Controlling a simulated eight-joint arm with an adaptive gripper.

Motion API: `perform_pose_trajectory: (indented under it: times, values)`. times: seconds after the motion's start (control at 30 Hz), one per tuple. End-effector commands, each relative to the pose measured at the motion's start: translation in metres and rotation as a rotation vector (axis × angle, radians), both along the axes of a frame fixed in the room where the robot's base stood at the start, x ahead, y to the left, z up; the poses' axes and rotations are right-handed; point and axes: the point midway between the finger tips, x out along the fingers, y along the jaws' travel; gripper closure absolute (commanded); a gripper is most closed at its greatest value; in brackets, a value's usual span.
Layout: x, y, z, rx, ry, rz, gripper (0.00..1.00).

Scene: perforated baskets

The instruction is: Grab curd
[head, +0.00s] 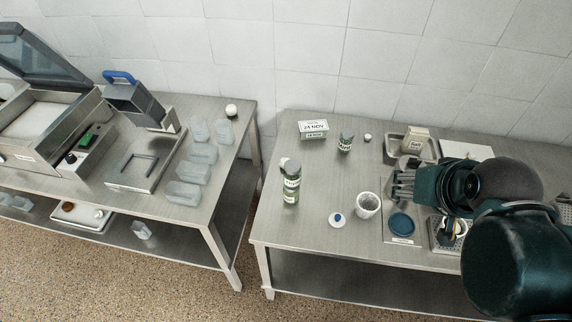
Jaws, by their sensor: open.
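No item is clearly readable as curd. A white tub (367,206) with pale, speckled contents stands on the right table, and I cannot tell whether these are curd. A perforated metal basket (437,240) sits at the table's front, partly hidden by my arm. My gripper (399,186) is open, with grey fingers above the right table, right of the tub and behind a round blue dish (402,224). Nothing shows clearly between the fingers. My dark green arm hides much of the table's right side.
Two green-labelled containers, a tall one (291,184) and a short one (346,142), stand on the right table. A date box (313,129), a metal tray (394,148) and a white lid (337,220) lie there. The left table (226,160) holds clear containers. A gap separates the tables.

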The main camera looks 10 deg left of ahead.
Motion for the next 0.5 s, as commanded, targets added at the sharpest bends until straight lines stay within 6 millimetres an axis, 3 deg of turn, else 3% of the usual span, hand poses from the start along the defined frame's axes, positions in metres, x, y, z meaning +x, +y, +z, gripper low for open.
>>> perform_pose_trajectory:
  times: [0.27,0.5]
  values:
    - [0.004,0.002,0.001,0.012,0.005,-0.011,0.52]
    - [0.021,0.013,0.005,0.066,0.027,-0.071,0.52]
